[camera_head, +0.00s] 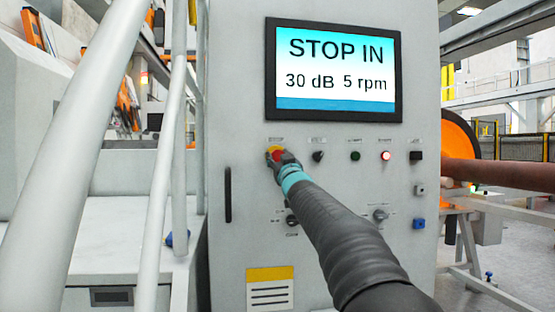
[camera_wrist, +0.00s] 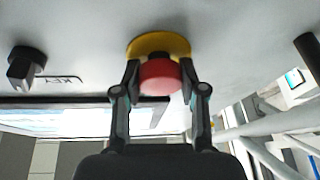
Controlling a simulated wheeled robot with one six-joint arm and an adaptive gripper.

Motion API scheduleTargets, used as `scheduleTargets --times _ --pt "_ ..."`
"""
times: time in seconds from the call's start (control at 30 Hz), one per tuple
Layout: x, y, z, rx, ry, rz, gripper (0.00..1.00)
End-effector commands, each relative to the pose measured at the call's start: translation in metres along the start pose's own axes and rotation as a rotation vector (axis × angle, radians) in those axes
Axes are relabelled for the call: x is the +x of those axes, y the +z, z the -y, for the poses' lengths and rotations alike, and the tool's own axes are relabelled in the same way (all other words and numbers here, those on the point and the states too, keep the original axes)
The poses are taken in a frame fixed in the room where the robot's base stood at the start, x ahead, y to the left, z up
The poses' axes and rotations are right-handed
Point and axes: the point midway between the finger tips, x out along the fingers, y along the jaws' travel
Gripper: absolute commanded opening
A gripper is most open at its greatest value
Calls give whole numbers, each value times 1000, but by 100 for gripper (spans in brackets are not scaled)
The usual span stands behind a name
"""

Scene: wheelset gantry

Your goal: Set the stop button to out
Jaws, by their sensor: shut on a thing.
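The stop button is a red mushroom cap (camera_wrist: 159,78) on a yellow round base (camera_wrist: 145,45) in the wrist view. In the head view the stop button (camera_head: 275,152) is at the upper left of the grey cabinet's control row, partly hidden by my gripper. My gripper (camera_wrist: 160,80) is shut on the red cap, with one finger on each side of it. In the head view my gripper (camera_head: 280,157) is at the panel face. The screen (camera_head: 334,70) above reads "STOP IN", "30 dB 5 rpm".
Right of the button are a black knob (camera_head: 318,156), a green button (camera_head: 355,156), a lit red lamp (camera_head: 386,156) and a black switch (camera_head: 416,155). Lower knobs (camera_head: 380,214) flank my arm. White railings (camera_head: 160,170) stand to the left.

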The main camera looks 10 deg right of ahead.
Motion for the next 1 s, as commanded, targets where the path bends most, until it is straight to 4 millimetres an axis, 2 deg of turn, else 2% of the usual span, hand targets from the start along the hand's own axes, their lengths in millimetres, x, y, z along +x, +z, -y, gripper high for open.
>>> scheduleTargets --times 0.1,0.33,0.37,0.43,0.8,1.0 --pt "-8 -2 1 0 0 -1 0" --pt "-7 -3 1 0 -1 -1 0" --pt "-7 -3 1 0 -1 -1 49" --pt "-7 -3 1 0 -1 -1 66" --pt "-8 -3 0 0 1 0 68" --pt "-23 -4 0 1 1 1 68"
